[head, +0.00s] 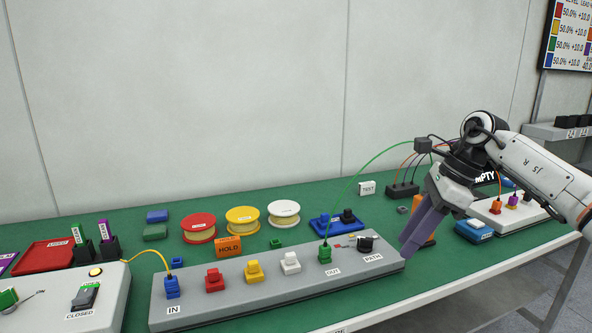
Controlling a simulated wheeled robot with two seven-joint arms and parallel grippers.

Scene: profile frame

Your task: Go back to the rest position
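My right gripper (407,248) reaches in from the right, with purple fingers pointing down and left. It hangs by the right end of the grey panel (205,317), near the black knob labelled PATH (366,244). The fingers overlap in this view, so I cannot tell whether there is a gap or anything between them. My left gripper is out of view.
The panel carries blue, red, yellow, white and green plugs. Behind it stand wire spools (242,220), an orange HOLD block (228,247) and a blue tray (324,226). An orange block (427,238) stands just behind the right fingers. A green cable (357,178) arches near the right arm.

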